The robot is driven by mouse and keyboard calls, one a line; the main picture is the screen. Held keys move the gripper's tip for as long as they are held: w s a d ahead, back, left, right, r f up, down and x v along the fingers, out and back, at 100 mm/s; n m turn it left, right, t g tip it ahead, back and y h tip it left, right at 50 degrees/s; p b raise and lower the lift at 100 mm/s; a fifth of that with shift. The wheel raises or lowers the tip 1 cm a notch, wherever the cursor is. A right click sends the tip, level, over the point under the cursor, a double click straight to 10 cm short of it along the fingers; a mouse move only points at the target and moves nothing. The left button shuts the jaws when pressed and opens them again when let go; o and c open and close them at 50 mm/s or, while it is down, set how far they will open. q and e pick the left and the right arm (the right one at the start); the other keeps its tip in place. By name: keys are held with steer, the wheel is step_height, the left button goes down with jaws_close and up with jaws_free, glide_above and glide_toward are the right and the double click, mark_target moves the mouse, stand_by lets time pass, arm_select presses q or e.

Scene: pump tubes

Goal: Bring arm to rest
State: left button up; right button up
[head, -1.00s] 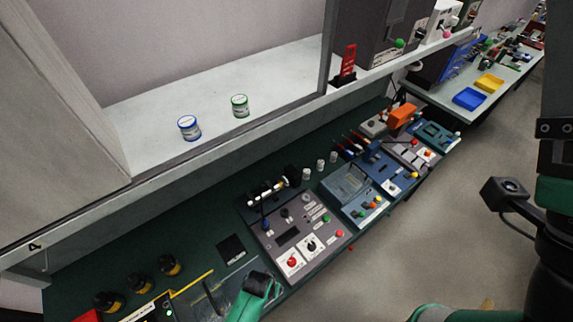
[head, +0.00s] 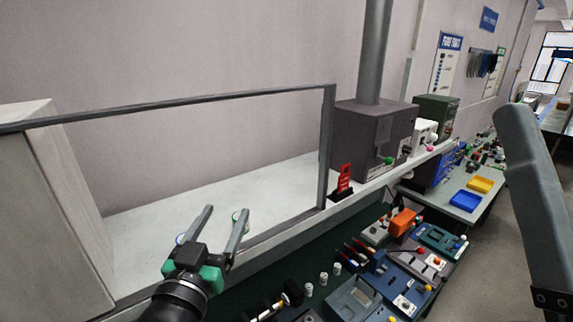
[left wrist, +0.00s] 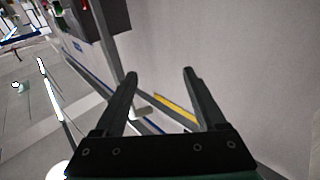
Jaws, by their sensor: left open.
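My left gripper (head: 225,228) is raised in the lower left of the head view, in front of the white shelf. Its two dark fingers are spread apart with nothing between them. The open fingers (left wrist: 160,82) also show in the left wrist view, with the pale wall and a yellow strip behind them. A green-lidded jar (head: 238,215) on the shelf is partly hidden behind the fingers. A blue-lidded jar (head: 180,239) shows only in part beside the gripper. My right gripper does not show; only a grey part of mine stands at the right.
The white shelf (head: 290,183) has a metal frame (head: 327,150) at its front. A dark grey oven-like box (head: 372,138) with a pipe stands beyond it, near a red stand (head: 344,180). Below are several bench devices, including an orange one (head: 403,222). Blue (head: 465,201) and yellow trays (head: 480,184) lie farther right.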

arm_select(q)
steer(key=s+a+r+t, duration=0.3)
steer(key=s+r+t, duration=0.1)
steer(key=s+r, duration=0.6)
steer(key=s+a+r+n+t+y, duration=0.1)
steer(key=s+a+r+t, duration=0.2)
steer(key=s+r, duration=0.7)
steer(key=shift+s+a+r+t, duration=0.2)
steer(key=shift+a+r+t, duration=0.15)
steer(key=shift+r+t, duration=0.55)
steer(key=shift+w, duration=0.1)
